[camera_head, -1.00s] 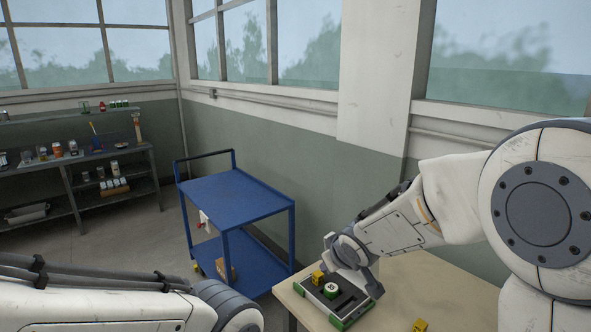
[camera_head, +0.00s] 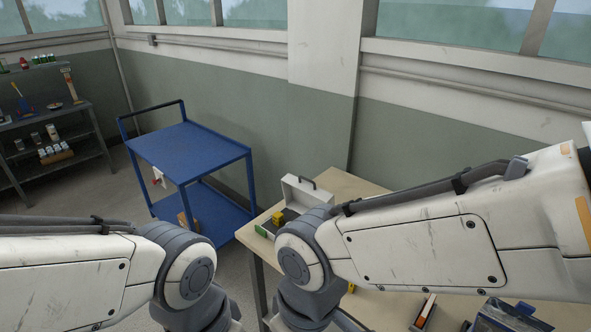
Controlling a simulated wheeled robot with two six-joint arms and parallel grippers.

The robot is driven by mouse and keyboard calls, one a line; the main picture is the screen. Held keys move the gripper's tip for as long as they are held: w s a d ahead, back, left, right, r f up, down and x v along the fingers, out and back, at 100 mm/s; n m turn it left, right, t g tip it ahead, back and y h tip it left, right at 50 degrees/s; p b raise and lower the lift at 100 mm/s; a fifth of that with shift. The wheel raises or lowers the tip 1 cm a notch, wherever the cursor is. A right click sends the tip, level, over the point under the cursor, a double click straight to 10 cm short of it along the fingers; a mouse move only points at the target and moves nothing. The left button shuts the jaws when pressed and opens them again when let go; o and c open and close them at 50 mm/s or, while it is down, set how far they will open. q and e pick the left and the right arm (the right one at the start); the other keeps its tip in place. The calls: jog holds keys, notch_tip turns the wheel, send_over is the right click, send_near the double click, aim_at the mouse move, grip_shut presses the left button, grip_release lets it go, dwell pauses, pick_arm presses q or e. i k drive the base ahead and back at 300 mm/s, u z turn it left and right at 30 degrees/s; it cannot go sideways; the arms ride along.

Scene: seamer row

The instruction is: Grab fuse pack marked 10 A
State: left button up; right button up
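No marking of 10 A can be read in the head view, so I cannot tell which thing is the fuse pack. A yellow block (camera_head: 278,217) stands in a dark tray with a green and white end (camera_head: 263,231) on the beige table. A small yellow item (camera_head: 351,288) shows just past my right arm, partly hidden. A white and orange-brown item (camera_head: 425,311) lies at the table's front right. Both my forearms reach in low, the right one over the table; both grippers are below the picture edge.
A white case with a dark handle (camera_head: 299,193) stands behind the tray. A dark blue object (camera_head: 508,316) is at the bottom right. A blue trolley (camera_head: 185,146) stands left of the table (camera_head: 345,186). Shelves (camera_head: 95,150) are at the far left.

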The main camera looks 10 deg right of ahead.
aim_at(278, 218)
jog(key=z, duration=0.1)
jog(key=i, duration=1.15)
jog(key=z, duration=0.1)
